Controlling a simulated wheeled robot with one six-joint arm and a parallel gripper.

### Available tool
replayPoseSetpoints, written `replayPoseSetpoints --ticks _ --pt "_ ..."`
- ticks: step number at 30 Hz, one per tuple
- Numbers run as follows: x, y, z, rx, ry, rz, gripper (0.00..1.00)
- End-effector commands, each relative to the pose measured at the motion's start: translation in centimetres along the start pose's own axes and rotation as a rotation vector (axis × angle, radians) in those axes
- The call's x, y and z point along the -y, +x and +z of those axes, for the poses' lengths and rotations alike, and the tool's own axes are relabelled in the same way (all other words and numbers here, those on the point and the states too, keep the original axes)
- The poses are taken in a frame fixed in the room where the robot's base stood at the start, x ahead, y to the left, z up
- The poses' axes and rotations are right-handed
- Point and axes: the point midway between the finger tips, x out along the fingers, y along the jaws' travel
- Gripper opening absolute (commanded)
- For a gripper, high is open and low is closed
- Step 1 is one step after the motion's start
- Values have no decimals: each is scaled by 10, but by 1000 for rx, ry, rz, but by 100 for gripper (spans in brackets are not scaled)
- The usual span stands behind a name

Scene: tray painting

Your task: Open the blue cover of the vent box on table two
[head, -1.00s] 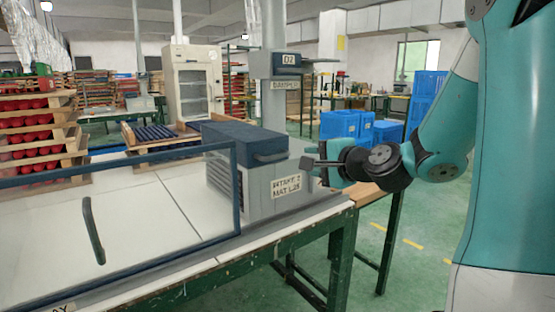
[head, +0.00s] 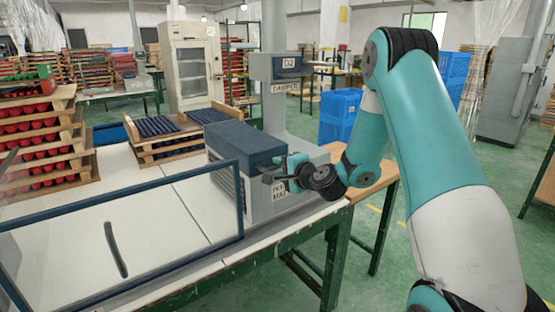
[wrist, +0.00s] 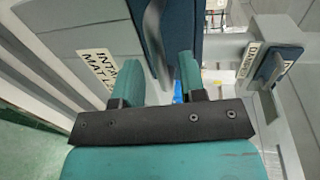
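The vent box (head: 233,190) is a grey box with slats on its left side. It stands on the white table, and its blue cover (head: 240,137) lies shut on top. The cover has a bar handle on its front; it shows in the wrist view (wrist: 155,35) beside the blue cover (wrist: 183,30). My gripper (head: 275,171) is at the front of the box by this handle. In the wrist view the two teal fingers (wrist: 160,76) are apart, with the handle's end between or just beyond them. I cannot tell whether they touch it.
A clear, blue-framed panel (head: 120,225) with a dark handle stands at the front left. A grey post with a damper box (head: 285,66) rises behind the vent box. Trays of blue rods (head: 160,128) and racks of red items (head: 35,140) stand behind and left.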

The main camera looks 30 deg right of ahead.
Motion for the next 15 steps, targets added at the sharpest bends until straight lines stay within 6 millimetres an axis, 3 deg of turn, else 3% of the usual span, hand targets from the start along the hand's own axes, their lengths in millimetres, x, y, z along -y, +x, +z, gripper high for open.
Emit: replayPoseSetpoints --ticks 6,15 --pt "1 18 0 0 -1 -1 38" --pt "0 20 0 -1 1 -1 36"
